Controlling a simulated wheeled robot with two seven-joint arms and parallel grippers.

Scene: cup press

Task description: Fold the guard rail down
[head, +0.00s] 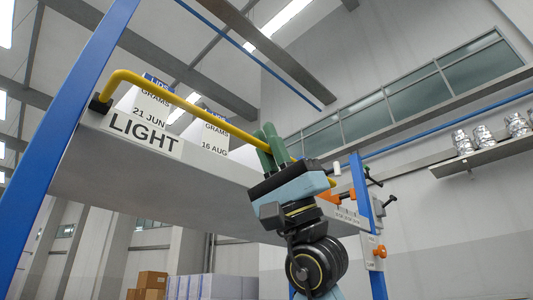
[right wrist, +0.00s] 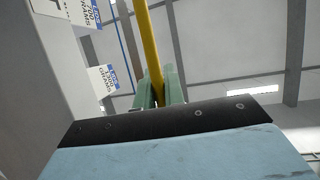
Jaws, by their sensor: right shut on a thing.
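The guard rail is a yellow bent bar (head: 190,106) along the front edge of the raised grey shelf (head: 222,178). It stands above the shelf's edge, and its left end meets a black bracket (head: 100,105). My right gripper (head: 268,138) has its green fingers around the rail toward its right part, shut on it. In the right wrist view the yellow rail (right wrist: 148,50) runs down between the green fingers (right wrist: 158,90). My left gripper is in neither view.
White labelled boxes (head: 148,100) stand on the shelf behind the rail. Blue posts (head: 72,130) flank the shelf. An orange fitting (head: 374,250) sits on the right post. Metal canisters (head: 484,135) stand on a wall shelf at right. Cardboard boxes (head: 152,280) are below.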

